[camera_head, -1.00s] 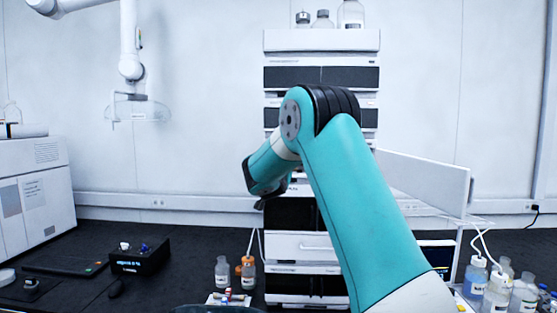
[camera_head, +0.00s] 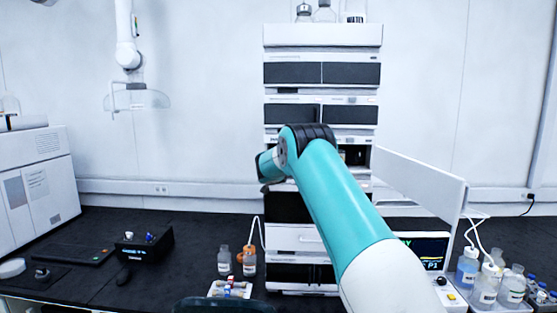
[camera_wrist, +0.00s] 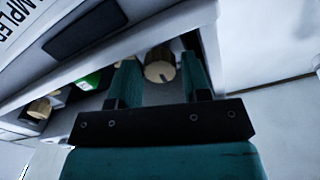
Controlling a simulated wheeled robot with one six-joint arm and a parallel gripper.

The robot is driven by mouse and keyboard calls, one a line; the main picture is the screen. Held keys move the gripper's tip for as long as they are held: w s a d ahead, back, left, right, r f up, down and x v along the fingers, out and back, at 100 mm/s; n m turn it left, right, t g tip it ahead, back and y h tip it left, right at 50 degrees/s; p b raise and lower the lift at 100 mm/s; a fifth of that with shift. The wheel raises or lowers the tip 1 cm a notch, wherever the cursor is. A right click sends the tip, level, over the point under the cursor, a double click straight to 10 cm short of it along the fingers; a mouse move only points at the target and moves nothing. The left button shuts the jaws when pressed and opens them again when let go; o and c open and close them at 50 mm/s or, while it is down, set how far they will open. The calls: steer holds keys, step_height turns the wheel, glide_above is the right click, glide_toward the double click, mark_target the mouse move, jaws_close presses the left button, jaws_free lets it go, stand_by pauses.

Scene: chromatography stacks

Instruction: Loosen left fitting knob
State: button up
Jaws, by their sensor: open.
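In the wrist view a tan, ridged fitting knob (camera_wrist: 160,65) sits inside an open recess of a white instrument. My gripper (camera_wrist: 161,70) is open, with one teal finger on each side of that knob; I cannot tell whether they touch it. A second tan knob (camera_wrist: 40,108) shows at the left of the recess, beside a green part (camera_wrist: 90,80). I cannot tell from the view which one is the left fitting. In the head view my arm reaches to the chromatography stack (camera_head: 322,36), and the gripper and knobs are hidden.
A white door panel (camera_head: 420,180) stands open at the stack's right. Bottles (camera_head: 487,285) crowd the bench at the lower right. Two small bottles (camera_head: 224,260) and a little tray stand left of the stack.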

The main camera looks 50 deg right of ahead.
steer(key=c, duration=0.7)
steer(key=shift+o, duration=0.2)
